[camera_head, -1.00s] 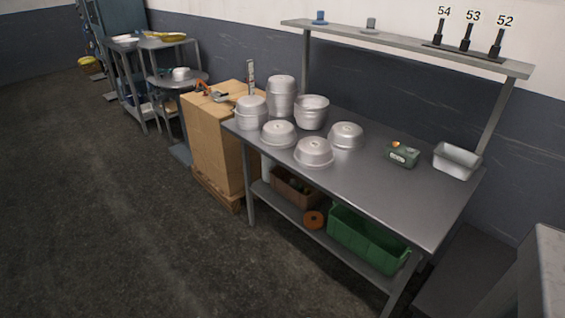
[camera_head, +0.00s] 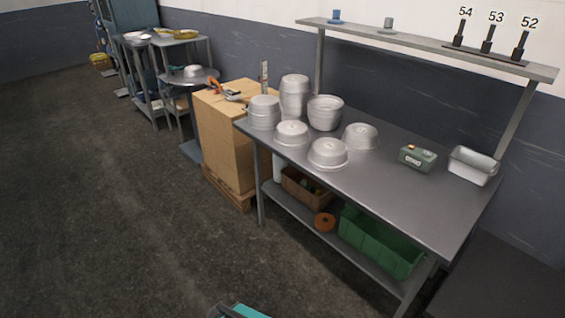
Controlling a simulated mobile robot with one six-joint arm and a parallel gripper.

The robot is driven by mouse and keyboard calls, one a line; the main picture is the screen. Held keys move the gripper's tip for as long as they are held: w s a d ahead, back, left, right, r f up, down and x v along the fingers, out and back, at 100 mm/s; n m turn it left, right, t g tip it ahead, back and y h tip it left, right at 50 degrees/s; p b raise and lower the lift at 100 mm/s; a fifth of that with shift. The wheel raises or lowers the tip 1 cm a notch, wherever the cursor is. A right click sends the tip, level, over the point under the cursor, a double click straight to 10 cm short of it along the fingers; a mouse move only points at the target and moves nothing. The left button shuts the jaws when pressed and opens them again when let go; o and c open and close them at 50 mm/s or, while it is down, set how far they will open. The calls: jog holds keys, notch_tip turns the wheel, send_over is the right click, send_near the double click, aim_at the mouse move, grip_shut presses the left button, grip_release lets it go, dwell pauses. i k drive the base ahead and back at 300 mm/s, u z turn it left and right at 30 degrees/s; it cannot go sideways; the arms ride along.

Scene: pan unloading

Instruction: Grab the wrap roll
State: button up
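No wrap roll can be made out for sure. A white upright cylinder (camera_head: 278,168) stands partly hidden at the left end of the table's lower shelf, and it could be a roll. An orange round thing (camera_head: 325,222) lies on the same shelf, and I cannot tell if it is a roll. A tool with an orange part (camera_head: 228,94) lies on top of the cardboard box (camera_head: 226,140). My gripper's fingers do not show. A teal and black part, possibly mine, shows at the bottom edge.
The steel table (camera_head: 420,205) carries several metal pans, a green-grey device (camera_head: 417,158) and a metal tray (camera_head: 472,166). A green crate (camera_head: 380,243) and a brown bin (camera_head: 304,189) stand on its lower shelf. The floor (camera_head: 110,220) in front is clear.

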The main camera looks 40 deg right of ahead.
aim_at(278, 164)
jog(key=u, duration=0.05)
jog(key=i, duration=1)
